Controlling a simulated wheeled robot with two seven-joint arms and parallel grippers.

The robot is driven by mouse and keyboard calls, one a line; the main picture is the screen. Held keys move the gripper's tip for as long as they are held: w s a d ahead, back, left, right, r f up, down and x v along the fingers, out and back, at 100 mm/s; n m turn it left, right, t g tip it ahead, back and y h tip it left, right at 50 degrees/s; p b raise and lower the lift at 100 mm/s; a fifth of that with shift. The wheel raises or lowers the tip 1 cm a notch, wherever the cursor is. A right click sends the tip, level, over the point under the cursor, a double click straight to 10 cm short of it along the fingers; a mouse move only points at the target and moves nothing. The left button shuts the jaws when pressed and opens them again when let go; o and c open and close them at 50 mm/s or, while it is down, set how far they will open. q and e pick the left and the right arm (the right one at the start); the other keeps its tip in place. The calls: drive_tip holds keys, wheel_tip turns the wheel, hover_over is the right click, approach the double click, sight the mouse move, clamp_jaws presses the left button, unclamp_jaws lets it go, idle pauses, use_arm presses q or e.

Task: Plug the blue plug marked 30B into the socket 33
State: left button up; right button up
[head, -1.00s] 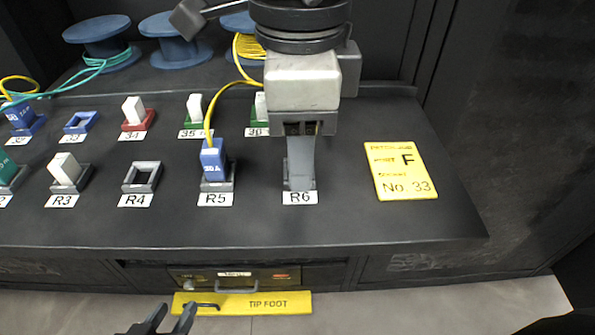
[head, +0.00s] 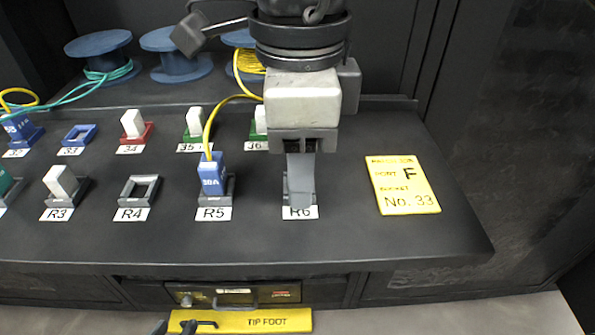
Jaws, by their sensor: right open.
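Socket 33 (head: 79,135) is an empty blue frame in the back row at left. A blue plug (head: 212,175) with a yellow cable stands upright in holder R5; its mark looks like 30A. Another blue plug (head: 16,128) stands in socket 32 at the left edge; its mark is not clear. I cannot make out a plug marked 30B. My right gripper (head: 300,200) points down over holder R6, hiding most of it, beside the R5 plug. It is open, its fingers overlapping in this view.
Holder R4 (head: 138,191) is empty; R3 (head: 61,183) holds a white plug. Sockets 34 (head: 136,130), 35 and 36 hold white plugs. Cable reels stand behind. A yellow card (head: 402,185) reading No. 33 lies at right, with bare panel around it.

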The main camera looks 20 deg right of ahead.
idle(0.8)
drive_tip(key=shift+c, duration=0.4)
clamp_jaws()
drive_tip(key=shift+r, duration=0.15)
drive_tip(key=shift+r+p, duration=1.65)
drive_tip(key=shift+r, duration=1.25)
